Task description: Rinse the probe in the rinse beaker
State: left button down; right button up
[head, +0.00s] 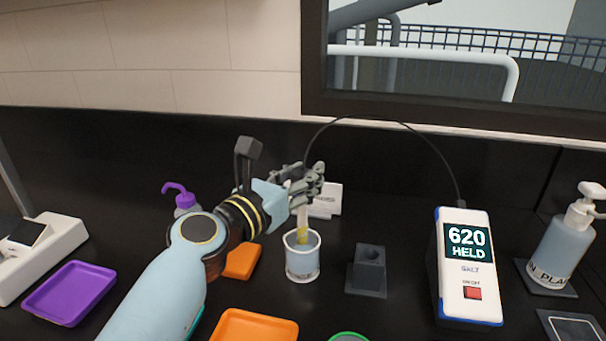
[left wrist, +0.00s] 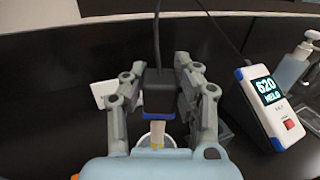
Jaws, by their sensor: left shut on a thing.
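My left gripper (head: 306,190) is shut on the probe, above the rinse beaker. In the left wrist view the gripper (left wrist: 160,92) has its fingers on both sides of the probe's dark top (left wrist: 157,92), with a blue band and a pale shaft below. In the head view the yellowish lower end of the probe (head: 303,235) is inside the rinse beaker (head: 302,262), a clear cup with a white rim. Whether the tip touches the bottom is hidden. A cable runs from the probe to the salt meter (head: 467,265), which reads 620 HELD. My right gripper is not in view.
A dark square holder (head: 367,272) with a hole stands right of the beaker. Orange trays (head: 254,327) and a purple tray (head: 70,292) lie left and in front. A purple-topped wash bottle (head: 184,200) stands behind my arm. A pump bottle (head: 566,240) stands at far right.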

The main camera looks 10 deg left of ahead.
aim_at(302, 207)
pick_arm(q)
jog(key=shift+f+b, duration=1.4)
jog(key=shift+f, duration=0.15)
jog(key=shift+f+b, duration=1.65)
jog(key=shift+f, duration=0.3)
jog(key=shift+w, duration=0.15)
jog(key=shift+w, duration=0.25)
jog(key=shift+s+a, duration=0.1)
jog(key=shift+s, duration=0.05)
